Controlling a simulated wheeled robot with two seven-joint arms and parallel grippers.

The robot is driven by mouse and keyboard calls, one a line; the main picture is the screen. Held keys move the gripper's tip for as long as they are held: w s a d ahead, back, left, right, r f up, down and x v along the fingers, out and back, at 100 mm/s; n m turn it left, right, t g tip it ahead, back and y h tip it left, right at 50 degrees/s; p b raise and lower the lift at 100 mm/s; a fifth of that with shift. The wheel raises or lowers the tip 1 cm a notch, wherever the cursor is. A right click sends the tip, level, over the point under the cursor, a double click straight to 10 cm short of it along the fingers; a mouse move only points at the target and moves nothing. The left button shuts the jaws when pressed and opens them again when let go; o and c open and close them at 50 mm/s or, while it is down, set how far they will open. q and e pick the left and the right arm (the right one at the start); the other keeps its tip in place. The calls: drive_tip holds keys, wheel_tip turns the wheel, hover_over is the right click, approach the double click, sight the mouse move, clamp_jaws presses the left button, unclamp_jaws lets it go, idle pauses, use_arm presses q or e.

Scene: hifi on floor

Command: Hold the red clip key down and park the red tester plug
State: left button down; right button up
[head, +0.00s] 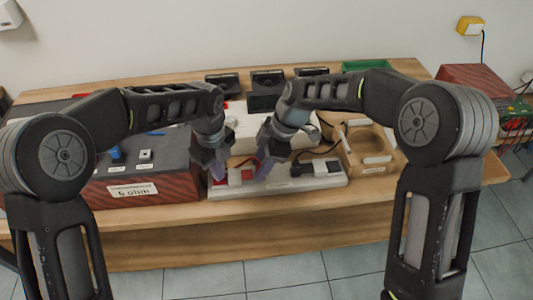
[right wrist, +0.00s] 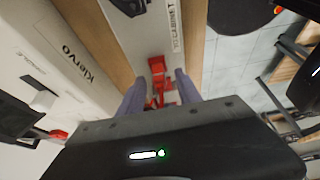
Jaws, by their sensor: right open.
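A pale terminal strip (head: 285,184) lies along the front of the bench, with a white-and-red block (head: 236,177) at its left and a black block (head: 320,168) further right. In the right wrist view, a red clip part (right wrist: 157,66) sits on the strip (right wrist: 148,28). My right gripper (head: 263,172) is open, its fingers on either side of the red parts below that clip in its wrist view (right wrist: 160,88); contact is unclear. My left gripper (head: 217,173) is low by the red block's left side; its jaw gap is unclear. I cannot clearly tell the red plug from the clip key.
A grey-topped box (head: 140,190) with a label stands left of the strip. A white box (head: 245,125) is behind the strip, a wooden tray (head: 370,150) to its right. Small black speaker-like boxes (head: 268,80) stand at the back. The bench front edge is close.

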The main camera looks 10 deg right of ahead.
drive_tip(key=shift+a+f, duration=0.15)
drive_tip(key=shift+f, duration=0.25)
drive_tip(key=shift+c, duration=0.2)
clamp_jaws()
use_arm(q)
drive_tip(key=shift+f, duration=0.1)
use_arm(e)
drive_tip(key=c, duration=0.6)
unclamp_jaws()
drive_tip(key=shift+c, duration=0.2)
clamp_jaws()
drive_tip(key=shift+r, duration=0.65)
idle(1.1)
